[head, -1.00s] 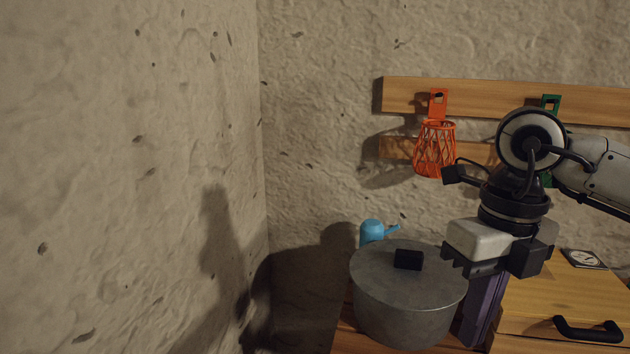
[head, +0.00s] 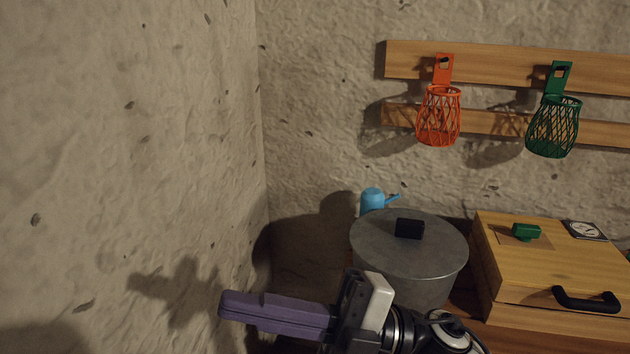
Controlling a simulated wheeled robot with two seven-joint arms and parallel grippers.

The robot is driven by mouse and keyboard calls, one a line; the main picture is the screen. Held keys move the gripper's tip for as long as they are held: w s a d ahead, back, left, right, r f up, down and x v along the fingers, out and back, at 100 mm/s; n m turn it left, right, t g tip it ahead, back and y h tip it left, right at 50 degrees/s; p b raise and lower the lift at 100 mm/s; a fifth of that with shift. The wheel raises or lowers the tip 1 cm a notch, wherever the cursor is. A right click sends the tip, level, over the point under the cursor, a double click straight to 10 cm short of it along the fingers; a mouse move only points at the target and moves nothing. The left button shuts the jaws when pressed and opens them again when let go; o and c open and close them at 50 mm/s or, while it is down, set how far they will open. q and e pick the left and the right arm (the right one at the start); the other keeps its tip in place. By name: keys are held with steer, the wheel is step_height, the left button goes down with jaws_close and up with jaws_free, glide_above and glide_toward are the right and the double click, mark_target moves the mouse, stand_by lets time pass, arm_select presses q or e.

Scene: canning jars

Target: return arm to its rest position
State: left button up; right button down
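My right gripper (head: 222,304) is low in the middle of the head view. Its black and pale grey body sits at the bottom, in front of the grey pot. Its long purple fingers point left toward the rough wall. The fingers lie together as one bar with a thin seam, and I see nothing held between them. The wrist and forearm run off the bottom edge. My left gripper is not in view.
A lidded grey pot (head: 385,262) stands behind the gripper, with a blue watering can (head: 372,200) behind it. A wooden box (head: 545,262) with a black handle is at right. Orange (head: 438,118) and green (head: 553,128) baskets hang on wall rails.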

steer(key=w+d+f+m+t+h, duration=0.5)
steer(key=w+d+f+m+t, duration=0.3)
steer(key=m+t, duration=0.85)
steer(key=d+f+m+t+h, duration=0.1)
steer(key=d+f+m+h, duration=0.1)
steer(key=f+m+h, duration=0.3)
steer(key=d+f+m+h, duration=0.2)
steer(key=d+f+m, duration=0.1)
steer(key=f, duration=0.4)
steer(key=s+d+f+m+g+h, duration=0.2)
steer(key=s+d+f, duration=0.1)
steer(key=s+f, duration=0.3)
steer(key=s+d+f+m+g+h, duration=0.2)
steer(key=s+f, duration=0.4)
steer(key=f, duration=0.4)
steer(key=s+d+f+m+g+h, duration=0.2)
steer(key=s+d+f, duration=0.4)
steer(key=f, duration=0.3)
steer(key=shift+g+h, duration=0.6)
steer(key=shift+g, duration=0.25)
steer(key=shift+m, duration=0.25)
